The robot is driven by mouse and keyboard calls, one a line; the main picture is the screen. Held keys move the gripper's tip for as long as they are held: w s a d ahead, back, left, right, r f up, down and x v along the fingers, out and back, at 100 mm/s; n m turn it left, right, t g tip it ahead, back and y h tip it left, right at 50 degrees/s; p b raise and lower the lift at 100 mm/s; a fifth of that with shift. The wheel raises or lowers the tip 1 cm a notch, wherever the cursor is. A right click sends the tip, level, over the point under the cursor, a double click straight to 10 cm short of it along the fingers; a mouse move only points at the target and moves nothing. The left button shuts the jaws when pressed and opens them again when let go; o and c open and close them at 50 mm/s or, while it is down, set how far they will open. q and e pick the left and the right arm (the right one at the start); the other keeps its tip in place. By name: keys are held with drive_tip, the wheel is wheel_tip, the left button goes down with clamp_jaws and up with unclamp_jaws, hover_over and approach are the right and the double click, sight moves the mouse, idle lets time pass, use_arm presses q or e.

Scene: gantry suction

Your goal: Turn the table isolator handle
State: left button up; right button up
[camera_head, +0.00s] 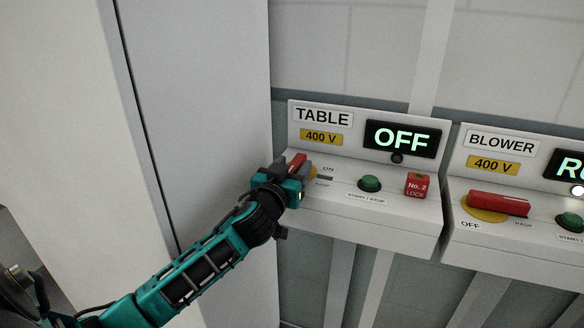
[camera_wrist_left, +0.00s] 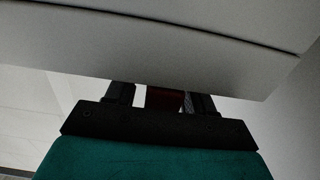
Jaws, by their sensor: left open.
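The TABLE isolator box (camera_head: 330,205) is a pale grey panel with a lit OFF display (camera_head: 402,139). Its red handle (camera_head: 297,161) shows only in part, because my left gripper (camera_head: 300,172) covers the rest. In the left wrist view the red handle (camera_wrist_left: 165,97) lies between the two dark fingers of my left gripper (camera_wrist_left: 161,98). The gripper is open around the handle; I cannot tell whether a finger touches it. My right gripper is not in view.
A green button (camera_head: 370,184) and a red No. 2 lock tag (camera_head: 417,186) sit right of the handle. The BLOWER box (camera_head: 510,250) with its own red handle (camera_head: 498,204) stands farther right. A tall grey cabinet side (camera_head: 205,110) rises at left.

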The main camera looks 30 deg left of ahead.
use_arm(q)
drive_tip(key=shift+c, duration=0.4)
clamp_jaws()
idle(0.4)
